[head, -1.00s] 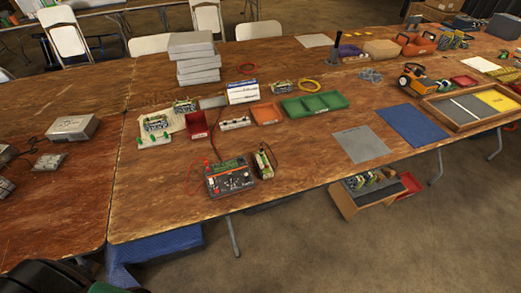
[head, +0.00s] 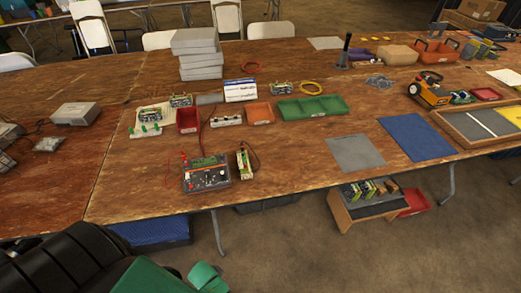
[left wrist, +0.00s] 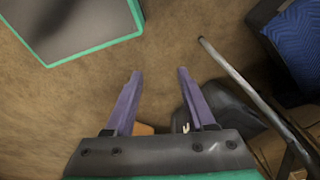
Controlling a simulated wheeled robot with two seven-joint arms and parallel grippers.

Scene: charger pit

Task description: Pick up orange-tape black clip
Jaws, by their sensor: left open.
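I cannot make out an orange-taped black clip in either view; it may be too small or hidden. A dark tester box (head: 206,178) with red leads sits near the front edge of the table in the head view. A small green-and-yellow board (head: 243,164) with a dark lead stands just right of it. My left gripper (left wrist: 159,75) is open and empty in the left wrist view, its two purple fingers apart over the brown floor, away from the tabletop. My right gripper is in neither view.
The wooden table (head: 290,172) has bare room right of the board. A red bin (head: 187,120), an orange bin (head: 260,113) and a green tray (head: 312,107) stand behind. A metal table leg (left wrist: 240,78) and blue cloth (left wrist: 300,42) are right of the left gripper.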

